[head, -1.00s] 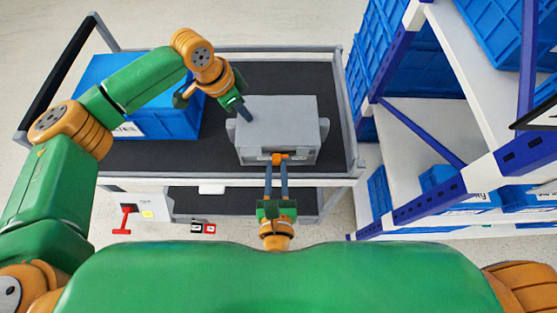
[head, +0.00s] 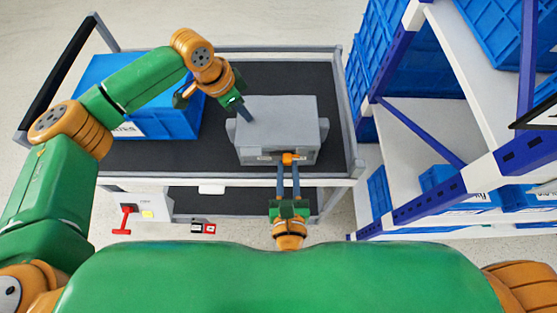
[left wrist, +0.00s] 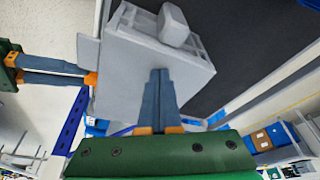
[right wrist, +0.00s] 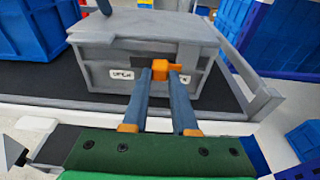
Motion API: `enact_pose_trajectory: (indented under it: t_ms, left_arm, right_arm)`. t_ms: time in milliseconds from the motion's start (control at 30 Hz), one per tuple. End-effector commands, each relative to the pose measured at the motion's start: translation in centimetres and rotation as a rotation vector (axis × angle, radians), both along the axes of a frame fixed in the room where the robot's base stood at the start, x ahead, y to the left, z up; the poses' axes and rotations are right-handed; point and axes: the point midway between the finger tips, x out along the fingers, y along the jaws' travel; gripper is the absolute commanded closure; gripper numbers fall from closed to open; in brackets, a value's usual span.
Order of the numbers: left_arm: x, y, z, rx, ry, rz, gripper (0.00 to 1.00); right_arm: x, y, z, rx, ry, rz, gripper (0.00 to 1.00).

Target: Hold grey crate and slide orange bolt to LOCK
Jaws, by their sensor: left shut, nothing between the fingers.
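The grey crate (head: 277,120) sits on the dark upper deck of a cart, its front facing me. My left gripper (head: 249,113) is shut and empty, its fingertips at the top left of the crate; in the left wrist view (left wrist: 158,75) they overlap the crate's top, and I cannot tell if they press on it. The orange bolt (right wrist: 161,69) is on the crate's front, right of centre. My right gripper (right wrist: 163,75) has one finger on each side of its knob and appears closed on it. A white label (right wrist: 121,74) lies left of the bolt; another (right wrist: 185,79) is partly behind the right finger. Their words are unclear.
A blue crate (head: 165,110) stands on the cart left of the grey one. The cart's grey front rail (head: 230,176) runs below the crate. A shelf rack (head: 420,130) with blue crates is close on the right. Bare deck lies behind the grey crate.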

Motion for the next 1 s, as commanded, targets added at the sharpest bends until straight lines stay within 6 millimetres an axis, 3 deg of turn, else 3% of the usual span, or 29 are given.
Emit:
enact_pose_trajectory:
  t_ms: [33, 100, 400, 800, 1000]
  left_arm:
    - [-0.3, 0.0, -0.4, 0.004, 0.01, -0.002, 1.0]
    - [-0.3, 0.0, -0.4, 0.004, 0.01, -0.002, 1.0]
    - [-0.3, 0.0, -0.4, 0.004, 0.01, -0.002, 1.0]
    - [-0.3, 0.0, -0.4, 0.004, 0.01, -0.002, 1.0]
    - [-0.3, 0.0, -0.4, 0.004, 0.01, -0.002, 1.0]
  right_arm:
    - [-0.1, 0.1, -0.2, 0.0, 0.004, 0.003, 0.63]
    - [-0.1, 0.1, -0.2, 0.0, 0.003, 0.002, 0.45]
    - [-0.1, 0.1, -0.1, 0.0, 0.002, 0.002, 0.45]
    - [-4.3, 0.1, 0.7, 0.0, 0.002, 0.002, 0.45]
    - [-5.0, 0.1, 0.9, 0.001, 0.0, 0.002, 0.45]
